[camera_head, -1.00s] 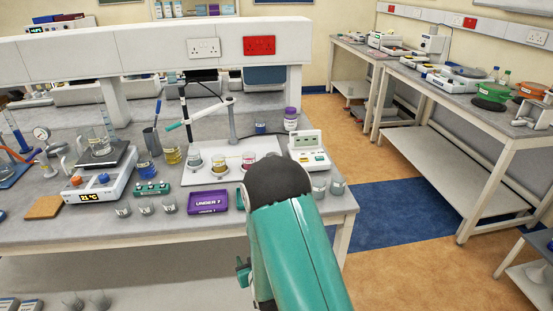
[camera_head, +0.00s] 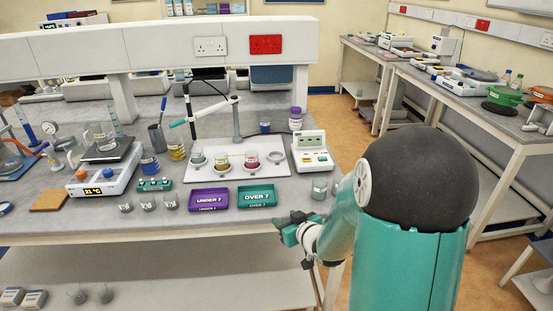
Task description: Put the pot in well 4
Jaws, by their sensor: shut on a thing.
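My gripper (camera_head: 292,230) is in front of the bench's front edge, right of the teal tray. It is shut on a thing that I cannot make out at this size. A white board (camera_head: 211,177) on the bench has several round places in a row. No well numbers can be read. Small grey pots (camera_head: 147,203) stand in a row at the front left. More pots (camera_head: 319,188) stand at the right end.
A purple tray marked UNDER 7 (camera_head: 208,208) and a teal tray marked OVER 7 (camera_head: 256,204) lie in front of the board. A white meter (camera_head: 311,158) stands to its right. A clamp stand (camera_head: 236,125) rises behind it. A hotplate (camera_head: 104,180) is at left.

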